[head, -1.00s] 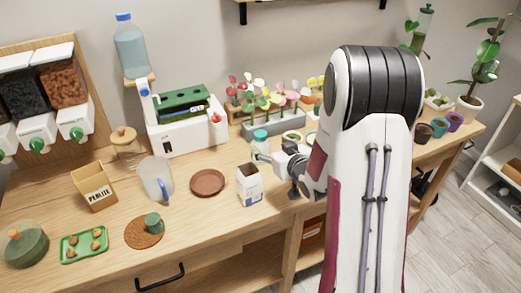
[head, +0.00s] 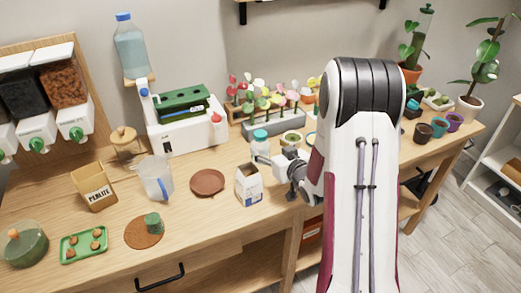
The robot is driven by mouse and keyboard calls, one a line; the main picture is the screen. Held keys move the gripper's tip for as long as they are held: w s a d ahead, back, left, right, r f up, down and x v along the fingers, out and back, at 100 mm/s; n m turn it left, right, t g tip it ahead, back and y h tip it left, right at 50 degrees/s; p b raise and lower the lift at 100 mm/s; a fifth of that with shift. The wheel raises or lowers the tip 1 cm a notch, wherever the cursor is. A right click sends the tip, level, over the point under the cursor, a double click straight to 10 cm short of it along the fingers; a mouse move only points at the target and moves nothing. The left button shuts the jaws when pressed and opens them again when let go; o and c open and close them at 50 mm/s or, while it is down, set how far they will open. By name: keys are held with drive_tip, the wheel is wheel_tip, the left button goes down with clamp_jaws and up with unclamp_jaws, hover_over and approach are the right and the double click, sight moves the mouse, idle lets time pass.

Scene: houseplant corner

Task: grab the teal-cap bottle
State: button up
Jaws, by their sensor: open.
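The teal-cap bottle (head: 260,145) is a small clear bottle with a teal lid. It stands upright on the wooden bench, in front of the tray of flowers and behind the white carton. My gripper (head: 266,160) is open at the lower front of the bottle in the picture, with its fingers pointing left. Its jaws look empty. A finger overlaps the lower part of the bottle in this view. I cannot tell whether they touch.
A white carton (head: 249,185) stands close in front of my gripper, and a brown saucer (head: 207,182) lies left of it. A green bowl (head: 292,138) is close behind the gripper. The flower tray (head: 272,127) stands behind. Bare bench lies left of the bottle.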

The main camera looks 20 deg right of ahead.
sight(264, 147)
drive_tip(key=shift+w+f, duration=0.2)
drive_tip(key=shift+w, duration=0.25)
drive_tip(key=shift+w, duration=0.1)
drive_tip(key=shift+w+a+f, duration=0.1)
drive_tip(key=shift+w+f, duration=0.2)
drive_tip(key=shift+w, duration=0.25)
drive_tip(key=shift+w+a+f, duration=0.15)
drive_tip(key=shift+w+f, duration=0.1)
drive_tip(key=shift+w, duration=0.35)
drive_tip(key=shift+w+a+f, duration=0.1)
drive_tip(key=shift+w+f, duration=0.2)
drive_tip(key=shift+w, duration=0.25)
drive_tip(key=shift+w+f, duration=0.2)
drive_tip(key=shift+w, duration=0.4)
drive_tip(key=c, duration=1.3)
